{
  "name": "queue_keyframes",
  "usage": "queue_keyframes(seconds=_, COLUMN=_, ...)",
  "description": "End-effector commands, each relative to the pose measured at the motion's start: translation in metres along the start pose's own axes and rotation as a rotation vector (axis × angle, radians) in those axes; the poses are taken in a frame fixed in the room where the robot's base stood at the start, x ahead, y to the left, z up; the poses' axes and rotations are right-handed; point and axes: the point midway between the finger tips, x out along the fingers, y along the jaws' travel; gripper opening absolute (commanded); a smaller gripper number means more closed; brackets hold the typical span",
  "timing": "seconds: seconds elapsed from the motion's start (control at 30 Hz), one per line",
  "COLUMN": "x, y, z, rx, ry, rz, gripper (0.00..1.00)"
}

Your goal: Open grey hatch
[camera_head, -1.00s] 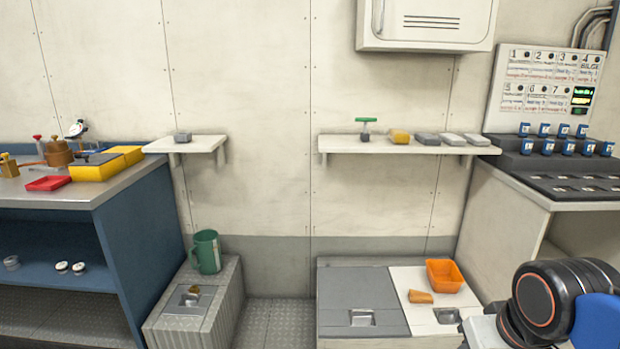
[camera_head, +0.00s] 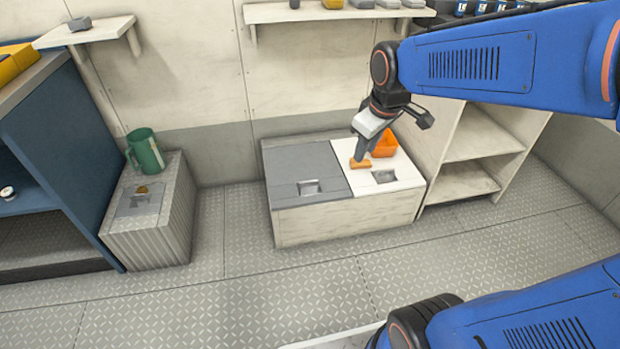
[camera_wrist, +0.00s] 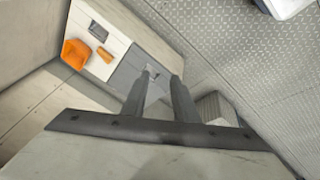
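The grey hatch (camera_head: 290,163) is the left half of the top of a low pale locker and lies flat and closed. It has a recessed metal handle (camera_head: 309,188) near its front edge. The grey hatch also shows in the wrist view (camera_wrist: 124,77), partly behind my fingers. My gripper (camera_head: 362,157) appears over the white hatch (camera_head: 406,171) on the locker's right half. In the wrist view my gripper (camera_wrist: 162,77) is open and empty, its two fingers apart, with the handle recess showing around the fingertips. I cannot tell its exact height above the locker.
An orange bin (camera_head: 384,146) and an orange block (camera_head: 360,164) sit on the white hatch. A grey ridged box (camera_head: 172,212) with a green mug (camera_head: 146,150) stands at the left. A shelf unit (camera_head: 470,180) stands right. The floor (camera_head: 235,245) in front is clear.

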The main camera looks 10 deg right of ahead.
Motion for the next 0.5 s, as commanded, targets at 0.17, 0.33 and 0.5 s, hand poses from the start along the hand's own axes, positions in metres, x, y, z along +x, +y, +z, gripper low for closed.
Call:
queue_keyframes(seconds=0.17, x=0.032, y=0.017, z=-0.039, rx=-0.142, ry=-0.022, rz=-0.015, gripper=0.26)
queue_keyframes(seconds=0.33, x=0.065, y=0.030, z=-0.075, rx=-0.281, ry=-0.036, rz=-0.028, gripper=0.26)
queue_keyframes(seconds=0.5, x=0.104, y=0.041, z=-0.108, rx=-0.419, ry=-0.049, rz=-0.044, gripper=0.26)
